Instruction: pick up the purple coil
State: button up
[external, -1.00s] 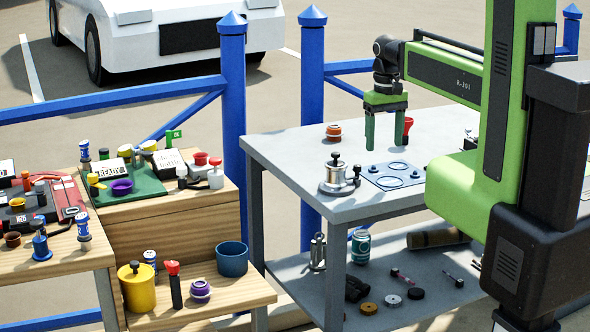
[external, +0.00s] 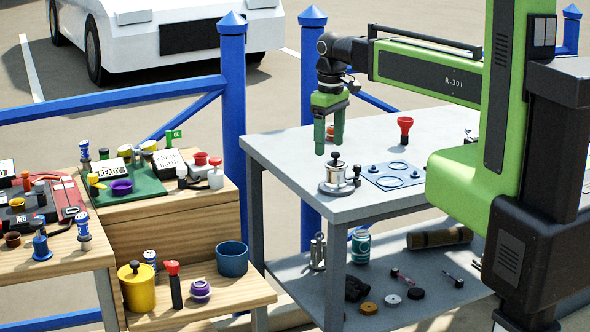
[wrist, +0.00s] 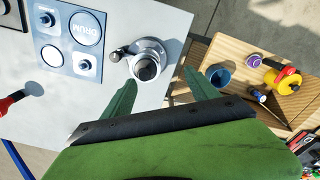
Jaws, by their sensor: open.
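Two purple things show in the external view. One is a purple ring (external: 121,187) lying on the green mat of the wooden bench. The other is a rounded purple piece (external: 200,291) on the low wooden step, also seen in the wrist view (wrist: 254,60). I cannot tell for certain which is the coil. My gripper (external: 329,150) is open and empty, pointing down above the grey table near the metal pot. In the wrist view my gripper (wrist: 160,77) has its fingers apart, with both purple things away from them.
The metal pot (external: 337,176) stands at the grey table's near corner. On the low step, a yellow pot (external: 137,288), a red-topped black bottle (external: 174,285) and a blue pot (external: 231,260) surround the purple piece. A blue post (external: 232,110) rises between bench and table.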

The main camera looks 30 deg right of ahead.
jog(key=w+a+f+n+b, duration=0.1)
jog(key=a+f+n+b, duration=0.25)
jog(key=a, duration=0.45)
jog(key=a+f+n+b, duration=0.2)
jog(key=a+f+n, duration=0.1)
jog(key=a+n, duration=0.3)
jog(key=n+b, duration=0.6)
jog(key=n, duration=0.6)
send_over(200, 283)
notch_tip(200, 283, down, 6)
notch_tip(200, 283, down, 18)
jog(key=b, duration=1.8)
jog(key=shift+w, duration=0.1)
jog(key=shift+r, duration=0.15)
jog(key=c, duration=1.4)
jog(key=shift+c, duration=0.2)
